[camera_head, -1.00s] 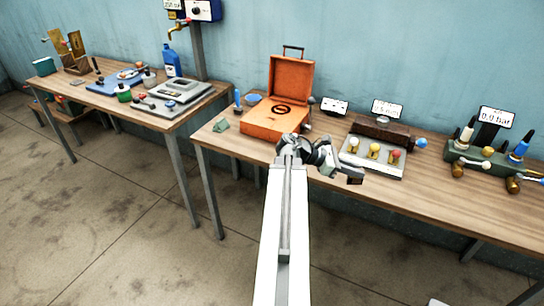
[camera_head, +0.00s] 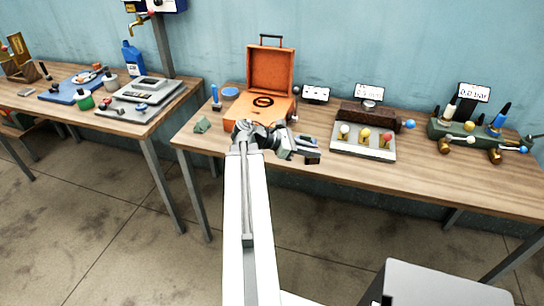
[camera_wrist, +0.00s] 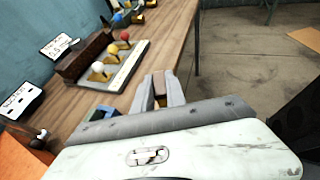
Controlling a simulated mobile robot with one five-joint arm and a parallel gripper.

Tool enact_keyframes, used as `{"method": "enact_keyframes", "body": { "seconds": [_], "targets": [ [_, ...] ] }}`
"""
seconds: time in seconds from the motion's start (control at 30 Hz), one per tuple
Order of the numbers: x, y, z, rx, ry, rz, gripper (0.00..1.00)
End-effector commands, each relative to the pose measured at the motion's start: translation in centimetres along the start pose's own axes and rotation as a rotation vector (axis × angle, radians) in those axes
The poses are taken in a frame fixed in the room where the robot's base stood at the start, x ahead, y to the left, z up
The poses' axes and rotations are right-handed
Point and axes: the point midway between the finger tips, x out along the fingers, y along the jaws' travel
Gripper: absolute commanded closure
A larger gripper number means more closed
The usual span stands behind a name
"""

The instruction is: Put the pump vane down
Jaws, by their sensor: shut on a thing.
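My gripper (camera_head: 303,151) is held over the front part of the right wooden table, between the orange case and the grey valve panel. In the wrist view my gripper (camera_wrist: 160,93) is shut on a small dark brown piece, the pump vane (camera_wrist: 159,84). The vane also shows in the head view as a small dark block (camera_head: 312,159) at the fingertips. Most of it is hidden between the fingers. I cannot tell how far it is above the tabletop.
The open orange case (camera_head: 262,104) stands left of the gripper. The valve panel (camera_head: 362,144) with coloured knobs is to the right, and a green manifold (camera_head: 470,137) is farther right. A light grey flat-topped thing (camera_head: 440,282) is at bottom right. Front table strip (camera_head: 440,178) is bare.

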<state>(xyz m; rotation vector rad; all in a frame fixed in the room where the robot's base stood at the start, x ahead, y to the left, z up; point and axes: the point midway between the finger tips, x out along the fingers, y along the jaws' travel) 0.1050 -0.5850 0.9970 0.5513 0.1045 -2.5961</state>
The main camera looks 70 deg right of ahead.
Motion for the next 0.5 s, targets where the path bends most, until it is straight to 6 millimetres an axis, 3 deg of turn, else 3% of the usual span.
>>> {"method": "enact_keyframes", "body": {
  "seconds": [0.13,0.23,0.4,0.5],
  "targets": [
    [0.8,2.3,-2.0,0.204,0.103,-0.06,1.0],
    [0.2,5.3,-3.5,0.429,0.181,-0.133,1.0],
    [-3.5,10.3,-5.0,0.83,0.268,-0.195,1.0],
    [-6.2,12.1,-5.0,1.037,0.323,-0.151,1.0]
  ]
}}
